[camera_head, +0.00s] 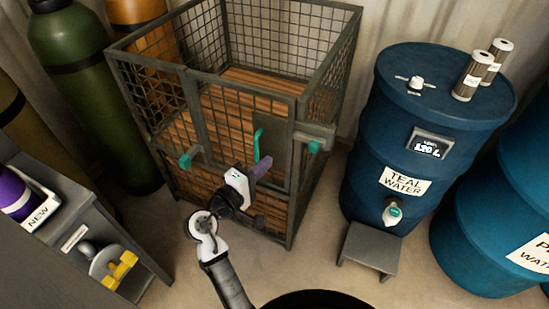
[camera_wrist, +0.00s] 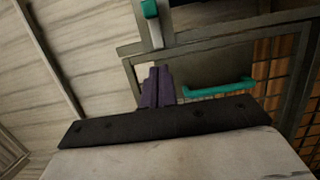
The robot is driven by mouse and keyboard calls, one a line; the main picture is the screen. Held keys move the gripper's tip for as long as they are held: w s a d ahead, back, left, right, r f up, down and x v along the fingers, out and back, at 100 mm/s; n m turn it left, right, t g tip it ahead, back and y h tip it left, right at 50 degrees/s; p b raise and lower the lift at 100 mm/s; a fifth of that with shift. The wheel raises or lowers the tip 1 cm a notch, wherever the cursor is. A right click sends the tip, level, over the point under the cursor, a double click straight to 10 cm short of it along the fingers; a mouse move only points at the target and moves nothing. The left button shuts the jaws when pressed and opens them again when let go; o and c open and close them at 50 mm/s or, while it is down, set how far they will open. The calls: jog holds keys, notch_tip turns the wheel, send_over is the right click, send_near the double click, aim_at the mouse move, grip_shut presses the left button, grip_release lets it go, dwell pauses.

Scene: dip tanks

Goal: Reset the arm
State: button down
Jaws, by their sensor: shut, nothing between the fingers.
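My arm reaches up from the bottom of the head view to the front of a wire-mesh cage. My gripper (camera_head: 266,163) has purple fingers and is in front of the cage. In the wrist view the purple fingers (camera_wrist: 158,82) are together with nothing between them. The teal handle (camera_head: 258,145) on the cage front is close beside the fingertips. It also shows in the wrist view (camera_wrist: 218,89), to the right of the fingers. I cannot tell whether the fingers touch the cage.
The mesh cage (camera_head: 297,100) has a wooden floor and teal knobs. A blue barrel labelled TEAL WATER (camera_head: 385,150) stands to the right, with a small grey stand (camera_head: 370,248) before it. Another blue barrel (camera_head: 480,240) is at far right. Gas cylinders and a grey shelf are left.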

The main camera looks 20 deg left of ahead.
jog(key=shift+s, duration=0.5)
jog(key=shift+a, duration=0.1)
